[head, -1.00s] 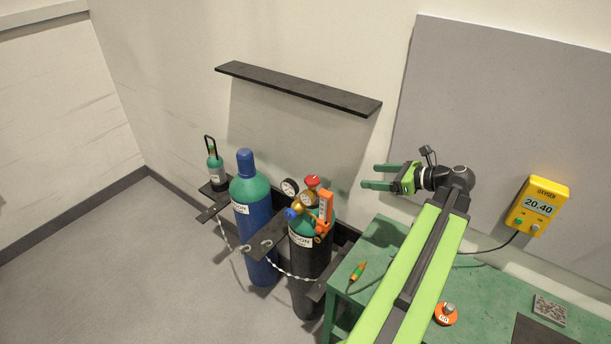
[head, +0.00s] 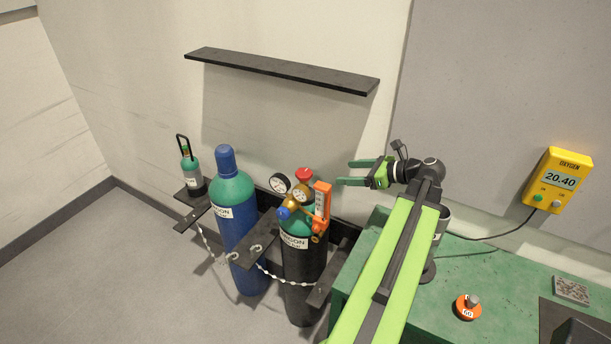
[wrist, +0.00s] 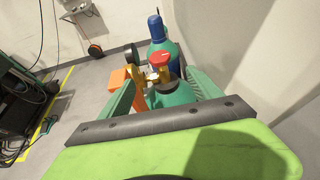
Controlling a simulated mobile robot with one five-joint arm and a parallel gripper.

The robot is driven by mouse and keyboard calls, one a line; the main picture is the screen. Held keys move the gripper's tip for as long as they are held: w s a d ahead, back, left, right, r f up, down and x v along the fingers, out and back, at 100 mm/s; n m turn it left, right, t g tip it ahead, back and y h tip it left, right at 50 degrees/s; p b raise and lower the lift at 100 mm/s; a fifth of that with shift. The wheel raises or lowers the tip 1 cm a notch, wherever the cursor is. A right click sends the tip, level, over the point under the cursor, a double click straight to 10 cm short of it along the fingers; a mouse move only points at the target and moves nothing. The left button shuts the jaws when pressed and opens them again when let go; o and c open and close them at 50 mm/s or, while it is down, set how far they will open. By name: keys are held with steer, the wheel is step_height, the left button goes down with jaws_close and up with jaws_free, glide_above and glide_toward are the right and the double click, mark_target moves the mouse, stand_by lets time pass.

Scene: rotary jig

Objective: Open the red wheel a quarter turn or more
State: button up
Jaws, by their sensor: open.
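The red wheel (head: 304,174) sits on top of the valve of a black gas cylinder with a green shoulder (head: 300,262). In the wrist view the red wheel (wrist: 160,60) shows ahead, between the open fingers in the picture. The fingers do not touch it.
A blue cylinder (head: 235,220) with a green shoulder stands left, chained to a black rack (head: 245,246). A small green cylinder (head: 192,172) is farther left. A black shelf (head: 280,70) hangs above. A green bench (head: 390,240) and yellow oxygen meter (head: 557,180) are at right.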

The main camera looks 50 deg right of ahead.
mark_target(306, 172)
steer(key=b+x, duration=0.5)
steer(key=x, duration=1)
steer(key=shift+w+a+f, duration=0.15)
steer(key=shift+f, duration=0.05)
steer(key=shift+w+a+f, duration=0.1)
steer(key=shift+w, duration=0.3)
steer(key=shift+c, duration=0.4)
steer(key=c, duration=1.3)
steer(key=shift+w+d+n+y, duration=0.1)
steer(key=shift+d+n+y, duration=0.2)
steer(key=shift+n+y, duration=0.35)
steer(key=shift+n+g+y, duration=0.5)
steer(key=shift+n+y, duration=0.15)
steer(key=shift+y, duration=0.2)
steer(key=shift+a+n+y, duration=0.1)
steer(key=shift+n+y, duration=0.2)
